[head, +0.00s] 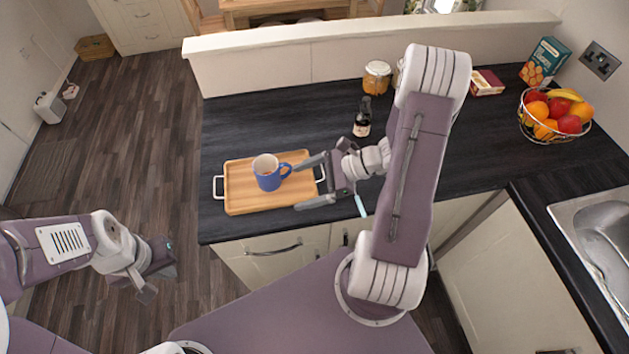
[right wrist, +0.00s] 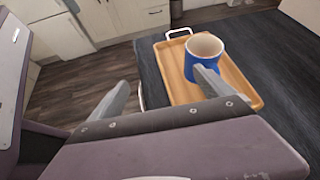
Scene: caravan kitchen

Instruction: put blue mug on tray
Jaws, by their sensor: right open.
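The blue mug (head: 268,178) stands upright on the wooden tray (head: 240,200), near the tray's middle. Its handle points right in the head view. My right gripper (head: 307,181) is open and empty at the tray's right end, its fingers pointing left toward the mug and apart from it. In the right wrist view the mug (right wrist: 203,48) shows beyond one fingertip, on the tray (right wrist: 178,88). My left gripper (head: 160,277) hangs over the floor, away from the counter; its finger opening is not clear.
A dark bottle (head: 363,117) stands on the counter behind my right gripper. A jar (head: 377,78), a fruit basket (head: 552,117) and a carton (head: 543,62) stand further back and right. The sink (head: 600,235) is at right. The counter (head: 270,120) behind the tray is clear.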

